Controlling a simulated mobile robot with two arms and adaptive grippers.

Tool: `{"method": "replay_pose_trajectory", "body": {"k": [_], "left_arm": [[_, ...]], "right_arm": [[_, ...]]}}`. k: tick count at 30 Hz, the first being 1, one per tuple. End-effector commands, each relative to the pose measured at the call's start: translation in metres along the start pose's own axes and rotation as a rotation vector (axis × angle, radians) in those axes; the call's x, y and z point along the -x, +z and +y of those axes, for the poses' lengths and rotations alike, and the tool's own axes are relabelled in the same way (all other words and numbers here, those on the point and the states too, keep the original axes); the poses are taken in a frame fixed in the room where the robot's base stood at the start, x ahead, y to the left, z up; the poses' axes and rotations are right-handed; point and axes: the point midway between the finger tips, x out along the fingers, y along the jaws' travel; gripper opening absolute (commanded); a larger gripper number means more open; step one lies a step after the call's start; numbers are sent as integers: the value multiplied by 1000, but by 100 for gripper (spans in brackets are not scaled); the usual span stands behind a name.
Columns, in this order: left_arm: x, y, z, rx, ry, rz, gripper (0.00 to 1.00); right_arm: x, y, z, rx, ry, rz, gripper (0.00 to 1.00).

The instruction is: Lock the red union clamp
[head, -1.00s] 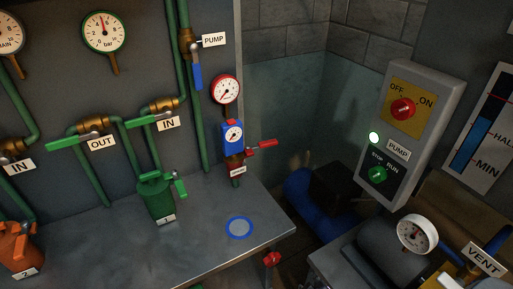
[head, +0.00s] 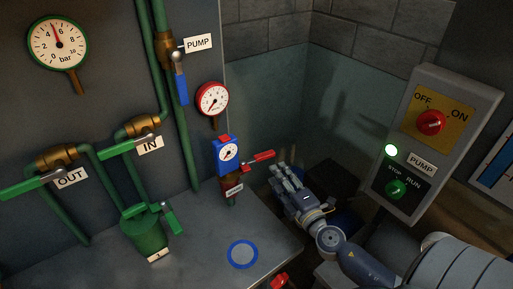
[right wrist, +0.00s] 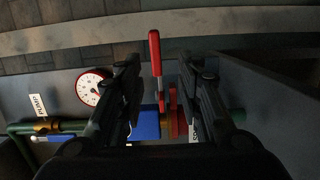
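The red union clamp's lever (head: 260,158) sticks out to the right from the fitting under a blue gauge unit (head: 226,157) on the wall panel. My right gripper (head: 279,172) is just right of and below the lever's end, apart from it in the head view. In the right wrist view, the lever (right wrist: 155,52) points up in the gap between the two dark fingers (right wrist: 159,72), which are wide apart with nothing held. The red clamp body (right wrist: 174,118) shows lower between them, beside the blue unit (right wrist: 146,124). My left gripper is out of view.
A metal bench (head: 200,262) with a blue ring mark (head: 243,254) and a green canister (head: 146,232) lies below. A red-rimmed gauge (head: 212,100) hangs above the unit. A pump switch box (head: 437,140) stands to the right of my arm.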

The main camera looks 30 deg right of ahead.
Motion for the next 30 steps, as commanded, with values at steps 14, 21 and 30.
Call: {"method": "replay_pose_trajectory", "body": {"k": [14, 21, 30], "left_arm": [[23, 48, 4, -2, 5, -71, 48], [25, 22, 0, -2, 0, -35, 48], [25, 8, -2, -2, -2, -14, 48]], "right_arm": [[-64, 0, 3, 9, 2, 4, 33], [-96, -1, 1, 9, 0, 5, 33], [-108, -1, 0, 8, -1, 5, 33]]}}
